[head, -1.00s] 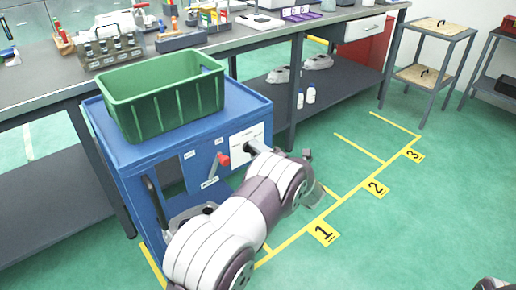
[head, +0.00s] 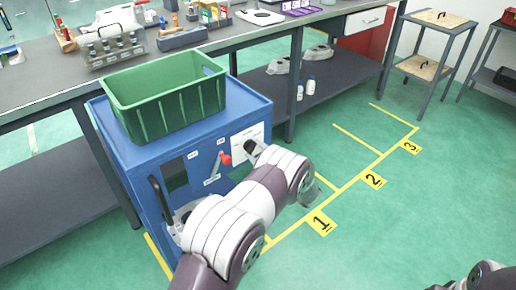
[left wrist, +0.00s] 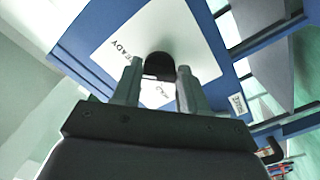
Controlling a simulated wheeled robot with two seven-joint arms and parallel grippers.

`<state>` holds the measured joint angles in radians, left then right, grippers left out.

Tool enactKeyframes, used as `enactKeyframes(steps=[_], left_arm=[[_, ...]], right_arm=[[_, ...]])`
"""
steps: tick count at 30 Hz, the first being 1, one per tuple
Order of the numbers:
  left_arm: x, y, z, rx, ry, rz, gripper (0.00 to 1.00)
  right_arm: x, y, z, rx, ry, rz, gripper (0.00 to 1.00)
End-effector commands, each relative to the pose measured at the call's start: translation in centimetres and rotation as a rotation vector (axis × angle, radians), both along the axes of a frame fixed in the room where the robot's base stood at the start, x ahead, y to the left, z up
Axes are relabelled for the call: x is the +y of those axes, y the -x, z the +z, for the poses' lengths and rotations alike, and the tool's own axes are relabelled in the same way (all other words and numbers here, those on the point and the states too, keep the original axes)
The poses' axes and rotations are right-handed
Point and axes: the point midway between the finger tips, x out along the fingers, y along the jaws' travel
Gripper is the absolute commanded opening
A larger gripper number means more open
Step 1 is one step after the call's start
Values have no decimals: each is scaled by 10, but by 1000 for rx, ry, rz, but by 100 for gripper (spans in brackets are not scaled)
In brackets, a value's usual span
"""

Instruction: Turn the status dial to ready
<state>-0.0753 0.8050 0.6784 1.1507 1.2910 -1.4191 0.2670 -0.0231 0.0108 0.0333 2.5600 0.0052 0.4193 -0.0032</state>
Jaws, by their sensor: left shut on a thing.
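The status dial is a black knob on a white plate (head: 238,138) on the blue cart's front. In the left wrist view the knob (left wrist: 159,65) stands between the two fingers of my left gripper (left wrist: 160,78), which is shut on it. The word READY is printed on the white plate (left wrist: 195,50), left of the knob in that view. Other print below the knob is partly hidden by the fingers. I cannot tell which mark the knob points to. In the head view my left wrist hides much of the dial.
A red-tipped lever (head: 225,159) sits on the panel left of the dial. A green crate (head: 165,100) stands on the blue cart (head: 255,100). A black handle (head: 158,200) is on the cart's left. A workbench (head: 60,85) runs behind.

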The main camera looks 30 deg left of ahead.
Motion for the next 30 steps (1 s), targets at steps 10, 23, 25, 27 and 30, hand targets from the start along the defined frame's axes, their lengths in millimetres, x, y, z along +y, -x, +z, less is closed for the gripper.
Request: enactKeyframes(steps=[10, 23, 25, 27, 30], left_arm=[[0, 1, -2, 175, -69, -1, 12], [0, 2, -3, 232, -92, -1, 12], [0, 2, -3, 232, -92, -1, 12], [0, 2, -3, 232, -92, -1, 12], [0, 2, -3, 232, -92, -1, 12]], right_arm=[[0, 0, 11, 0, 0, 0, 40], [0, 0, 14, 0, 0, 0, 40], [0, 0, 13, 0, 0, 0, 40], [0, 0, 13, 0, 0, 0, 40], [0, 0, 13, 0, 0, 0, 40]])
